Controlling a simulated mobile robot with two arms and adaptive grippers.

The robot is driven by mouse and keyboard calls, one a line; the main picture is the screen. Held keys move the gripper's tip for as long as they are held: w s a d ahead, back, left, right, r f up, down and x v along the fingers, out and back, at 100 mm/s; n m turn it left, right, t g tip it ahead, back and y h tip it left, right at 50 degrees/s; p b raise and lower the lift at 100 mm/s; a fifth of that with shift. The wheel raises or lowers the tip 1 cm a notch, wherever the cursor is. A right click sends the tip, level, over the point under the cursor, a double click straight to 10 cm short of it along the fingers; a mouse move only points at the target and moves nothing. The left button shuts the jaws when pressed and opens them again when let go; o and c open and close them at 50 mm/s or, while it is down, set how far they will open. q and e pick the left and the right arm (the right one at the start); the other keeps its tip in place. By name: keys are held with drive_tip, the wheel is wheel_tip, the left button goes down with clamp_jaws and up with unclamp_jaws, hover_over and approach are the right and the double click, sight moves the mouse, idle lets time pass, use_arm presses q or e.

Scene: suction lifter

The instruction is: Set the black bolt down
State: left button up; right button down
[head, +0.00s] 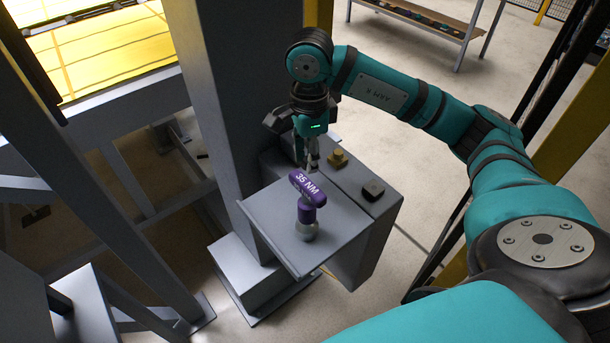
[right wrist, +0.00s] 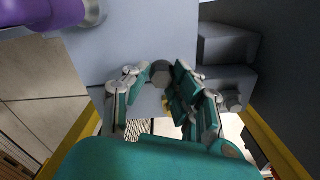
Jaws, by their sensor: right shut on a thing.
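My right gripper (head: 311,160) points down at the back of the grey shelf, just behind the purple tool. In the right wrist view its fingers (right wrist: 160,88) are shut on a dark grey hexagonal piece, which I take to be the black bolt (right wrist: 160,74). The bolt is largely hidden by the fingers in the head view, and I cannot tell whether it touches the surface below. My left gripper is not in view.
A purple tool marked 35 NM (head: 307,193) stands on the grey shelf (head: 262,212). A brass-coloured piece (head: 338,158) and a dark block (head: 373,190) sit on the grey box to the right. A thick grey column (head: 228,90) rises close to my gripper's left.

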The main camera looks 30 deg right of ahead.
drive_tip(key=shift+s+f, duration=0.15)
drive_tip(key=shift+f, duration=0.55)
drive_tip(key=f, duration=0.2)
drive_tip(key=f+p, duration=0.1)
drive_tip(key=shift+w+f, duration=0.2)
drive_tip(key=shift+f, duration=0.25)
drive_tip(key=c, duration=1.5)
unclamp_jaws()
drive_tip(key=shift+b, duration=0.3)
drive_tip(key=shift+c, duration=0.2)
drive_tip(key=o, duration=0.4)
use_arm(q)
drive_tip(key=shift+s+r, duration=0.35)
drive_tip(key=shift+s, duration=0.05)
use_arm(e)
drive_tip(key=shift+o, duration=0.2)
